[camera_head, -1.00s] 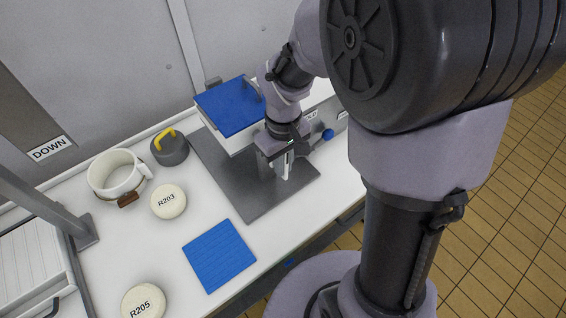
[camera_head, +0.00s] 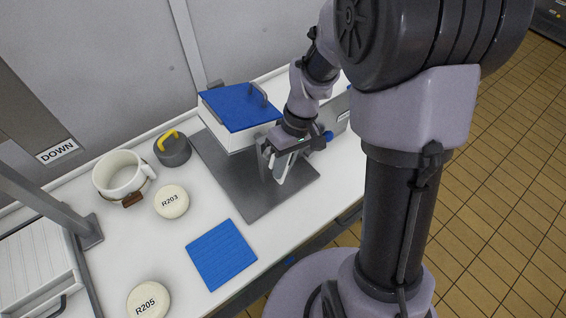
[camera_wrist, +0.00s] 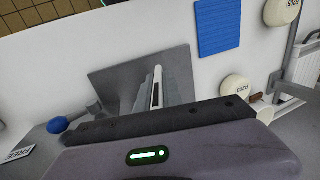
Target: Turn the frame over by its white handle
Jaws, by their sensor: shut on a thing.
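My gripper (camera_head: 279,172) is at the right of the frame, over the plate, shut on a pale upright piece that looks like the white handle (camera_head: 291,167). This pale piece also shows in the wrist view (camera_wrist: 157,88), tilted, in front of the dark jaw bar. The arm and gripper hide the frame's right side and how the handle joins it.
A blue knob (camera_head: 328,136) is right of the gripper. Left of the plate are a grey pot with a yellow handle (camera_head: 172,150), a white mug (camera_head: 118,174) and a round R203 piece (camera_head: 171,201). A blue square (camera_head: 221,254) and an R205 piece (camera_head: 149,300) lie nearer.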

